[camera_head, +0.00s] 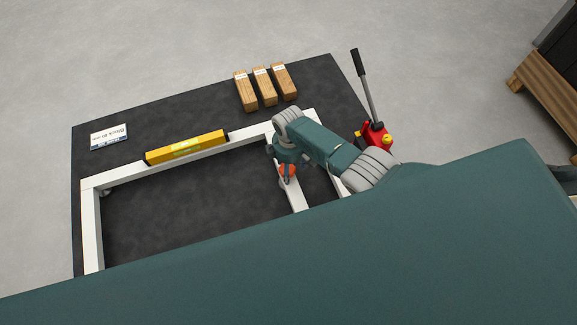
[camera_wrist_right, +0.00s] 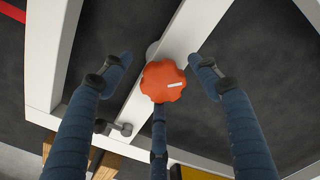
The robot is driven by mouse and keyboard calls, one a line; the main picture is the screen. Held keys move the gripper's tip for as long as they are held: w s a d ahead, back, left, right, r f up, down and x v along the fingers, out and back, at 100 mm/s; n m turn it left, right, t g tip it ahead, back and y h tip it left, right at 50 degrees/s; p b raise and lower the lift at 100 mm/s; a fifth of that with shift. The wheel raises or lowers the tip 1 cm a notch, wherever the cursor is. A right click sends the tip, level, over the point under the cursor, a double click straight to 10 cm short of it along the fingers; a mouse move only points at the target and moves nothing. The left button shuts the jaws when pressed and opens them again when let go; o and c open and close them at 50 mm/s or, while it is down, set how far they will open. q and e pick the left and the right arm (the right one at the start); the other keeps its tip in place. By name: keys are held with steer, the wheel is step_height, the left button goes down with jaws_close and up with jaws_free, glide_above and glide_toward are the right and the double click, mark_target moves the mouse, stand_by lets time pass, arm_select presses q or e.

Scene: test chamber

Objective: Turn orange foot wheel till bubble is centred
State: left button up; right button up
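The orange foot wheel (camera_wrist_right: 163,82) is a lobed knob with a white mark, on the white frame's crossbar. In the head view the orange wheel (camera_head: 287,170) is partly hidden by my right gripper (camera_head: 286,162). In the right wrist view the blue fingers of my right gripper (camera_wrist_right: 160,66) stand spread around the wheel, with visible gaps at the left and right sides. A yellow spirit level (camera_head: 187,148) lies on the frame's far bar; its bubble is too small to read. My left gripper is not in view.
The white frame (camera_head: 93,230) stands on a dark mat (camera_head: 190,215). Three wooden blocks (camera_head: 262,86) and a labelled card (camera_head: 109,136) lie beyond it. A red jack (camera_head: 376,136) with an upright handle stands to the right. A wooden pallet (camera_head: 545,95) is at far right.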

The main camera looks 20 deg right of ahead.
steer(key=shift+w+a, duration=0.1)
steer(key=shift+w, duration=0.05)
steer(key=shift+w+a+r, duration=0.1)
steer(key=shift+r, duration=0.4)
step_height(320, 180, up, 11)
steer(key=shift+s, duration=0.2)
steer(key=shift+s+f, duration=0.1)
stand_by(0.3)
